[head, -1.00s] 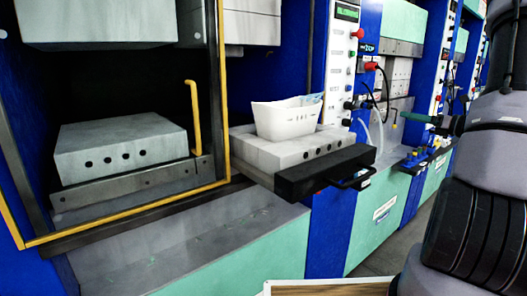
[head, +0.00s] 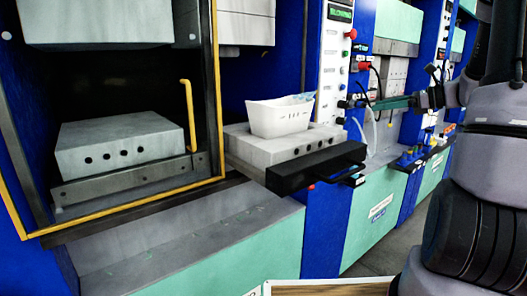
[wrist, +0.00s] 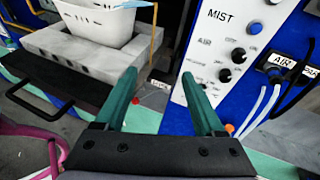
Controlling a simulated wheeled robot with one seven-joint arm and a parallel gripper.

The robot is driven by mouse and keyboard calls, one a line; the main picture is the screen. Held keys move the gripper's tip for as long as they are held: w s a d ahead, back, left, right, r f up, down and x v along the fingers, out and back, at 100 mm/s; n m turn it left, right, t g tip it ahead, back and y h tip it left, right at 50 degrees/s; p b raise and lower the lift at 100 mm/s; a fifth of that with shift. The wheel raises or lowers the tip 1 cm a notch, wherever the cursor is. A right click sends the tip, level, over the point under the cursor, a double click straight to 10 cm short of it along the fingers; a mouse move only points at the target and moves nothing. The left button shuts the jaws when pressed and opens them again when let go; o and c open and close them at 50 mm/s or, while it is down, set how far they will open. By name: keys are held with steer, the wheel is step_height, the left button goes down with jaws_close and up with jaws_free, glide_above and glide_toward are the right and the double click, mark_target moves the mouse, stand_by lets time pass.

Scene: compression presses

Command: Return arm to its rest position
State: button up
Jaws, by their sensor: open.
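My arm (head: 480,140) stands at the right of the head view. My gripper (head: 380,104) points left from it, in front of the presses. In the wrist view my gripper (wrist: 158,90) shows two green fingers spread apart, with nothing between them. Beyond the fingers are the press's blue edge and the white control panel (wrist: 222,65). The gripper touches nothing that I can see.
A white bin (head: 280,116) sits on the grey press block (head: 255,148), with a black handle bar (head: 315,168) in front. A yellow-framed press (head: 120,145) stands at left. Hoses (wrist: 275,100) hang by the panel. A wooden-topped surface (head: 330,287) is at the bottom.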

steer(key=s+a+r+n+g+h, duration=0.3)
steer(key=s+a+n+g, duration=0.1)
steer(key=s+a+n, duration=0.6)
steer(key=s+a+r+n+t+h, duration=0.1)
steer(key=s+r+n+t+h, duration=0.1)
steer(key=s+n+h, duration=0.5)
steer(key=s+n+t, duration=0.1)
steer(key=s+n, duration=0.2)
steer(key=s, duration=0.3)
steer(key=shift+s+a+r, duration=0.2)
steer(key=shift+a+r, duration=0.05)
steer(key=shift+a, duration=0.05)
